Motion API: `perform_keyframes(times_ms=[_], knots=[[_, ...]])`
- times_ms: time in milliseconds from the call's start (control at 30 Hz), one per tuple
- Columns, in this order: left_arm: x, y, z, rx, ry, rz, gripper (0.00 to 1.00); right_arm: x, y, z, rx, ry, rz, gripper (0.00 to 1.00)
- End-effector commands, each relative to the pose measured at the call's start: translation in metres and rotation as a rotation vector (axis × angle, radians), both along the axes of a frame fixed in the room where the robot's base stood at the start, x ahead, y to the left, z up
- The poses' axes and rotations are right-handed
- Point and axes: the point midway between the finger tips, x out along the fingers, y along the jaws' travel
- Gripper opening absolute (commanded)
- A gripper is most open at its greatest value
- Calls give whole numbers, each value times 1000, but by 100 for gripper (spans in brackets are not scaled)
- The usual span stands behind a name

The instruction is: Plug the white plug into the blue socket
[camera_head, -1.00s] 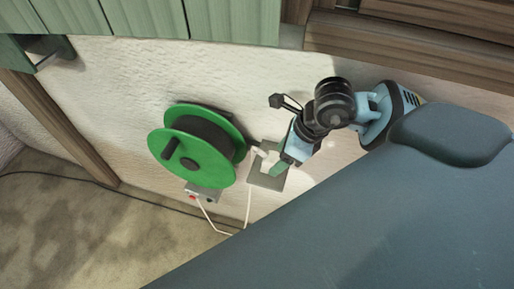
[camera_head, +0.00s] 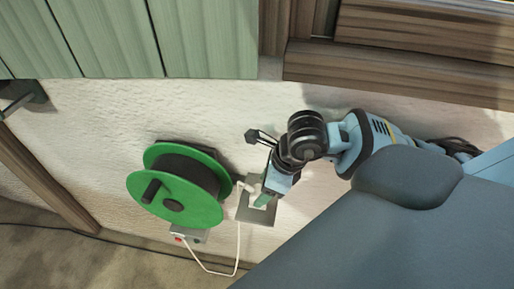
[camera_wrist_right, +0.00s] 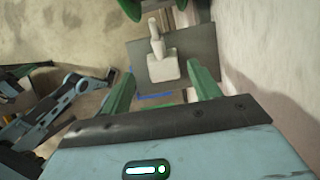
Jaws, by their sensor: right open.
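The white plug (camera_wrist_right: 163,66) stands on a dark grey plate (camera_wrist_right: 202,47) in the right wrist view, with its narrow end away from me. In the head view the plug (camera_head: 252,187) shows partly beside my right gripper (camera_head: 261,197). My right gripper is open, its two green fingers one on each side of the plug's near end; it also shows in the wrist view (camera_wrist_right: 162,85). I see no clear contact. A grey socket box (camera_head: 188,236) under the reel shows a red spot and a greenish one; I cannot make out a blue socket.
A green cable reel (camera_head: 176,187) with a black drum stands just left of the plate. A white cord (camera_head: 238,250) loops below it. A pale rough wall (camera_head: 90,120) runs behind, with green boards (camera_head: 200,40) above. A dark cable (camera_head: 60,232) crosses the carpet.

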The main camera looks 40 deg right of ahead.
Motion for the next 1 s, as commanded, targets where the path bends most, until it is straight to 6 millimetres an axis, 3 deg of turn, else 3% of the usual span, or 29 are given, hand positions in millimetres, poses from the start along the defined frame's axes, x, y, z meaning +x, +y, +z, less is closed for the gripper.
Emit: perform_keyframes(times_ms=[267, 600, 967, 1000], knots=[[-1, 0, -2, -1, 0, 0, 0, 3, 1, -6, 1, -1, 0, 62], [-16, -1, -31, 0, 47, -2, 0, 18, 11, -47, 1, 2, 1, 62], [-6, -1, -26, -2, 24, 0, 0, 20, 11, -45, 0, -3, 0, 62], [-6, -1, -26, -3, 24, -1, 0, 20, 11, -45, 0, -3, 0, 58]])
